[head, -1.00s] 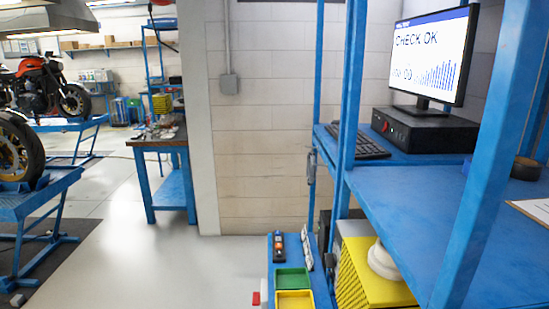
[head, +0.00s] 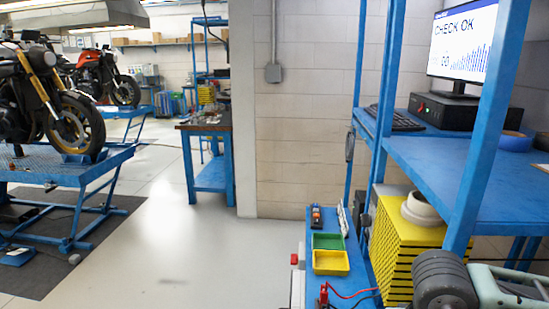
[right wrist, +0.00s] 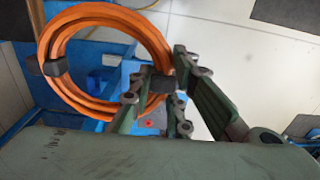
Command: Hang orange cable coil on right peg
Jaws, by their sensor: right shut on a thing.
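The orange cable coil (right wrist: 103,12) is a round bundle with dark ties, at the upper left of the right wrist view. My right gripper (right wrist: 160,84) is shut on the coil's right side, at a dark tie. The coil hangs out to the left of the fingers. In the head view only part of my right arm shows at the lower right; the coil and gripper are out of that view. I cannot make out the right peg in either view. My left gripper is in neither view.
A blue rack (head: 430,165) with a monitor (head: 463,48) stands at the right. A dark looped item (head: 349,146) is at its far post. A low blue bench holds a green bin (head: 327,241) and a yellow bin (head: 331,262). The floor (head: 205,255) left of it is clear.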

